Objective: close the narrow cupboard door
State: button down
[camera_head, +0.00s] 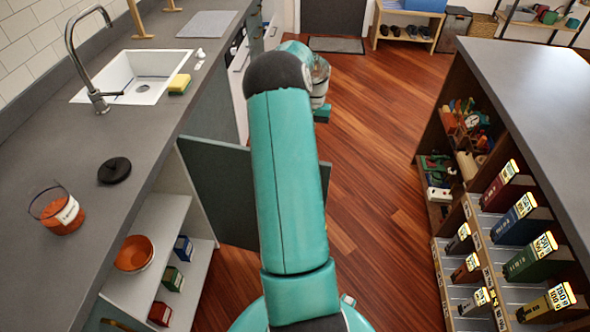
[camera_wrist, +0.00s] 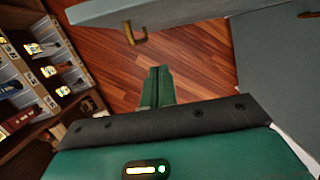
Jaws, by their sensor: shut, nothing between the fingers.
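The narrow cupboard door (camera_head: 215,185) is a grey-green panel standing wide open, out from the counter front into the aisle. The open cupboard (camera_head: 160,215) shows pale shelves with an orange bowl (camera_head: 134,254) and several small boxes. My gripper (camera_wrist: 158,72) is shut and empty, over the floor on the handle side of the door. A gap to the door shows in the wrist view; contact is not visible.
The counter (camera_head: 50,150) runs along the left with a sink (camera_head: 135,78), sponge and jar.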

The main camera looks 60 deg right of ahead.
jog(key=s+a+f, duration=0.2)
jog(key=a+f, duration=0.3)
jog(key=f, duration=0.5)
jog(key=shift+s+a+f, duration=0.2)
jog(key=shift+s+f, duration=0.15)
jog(key=shift+f, duration=0.05)
jog(key=shift+a, duration=0.1)
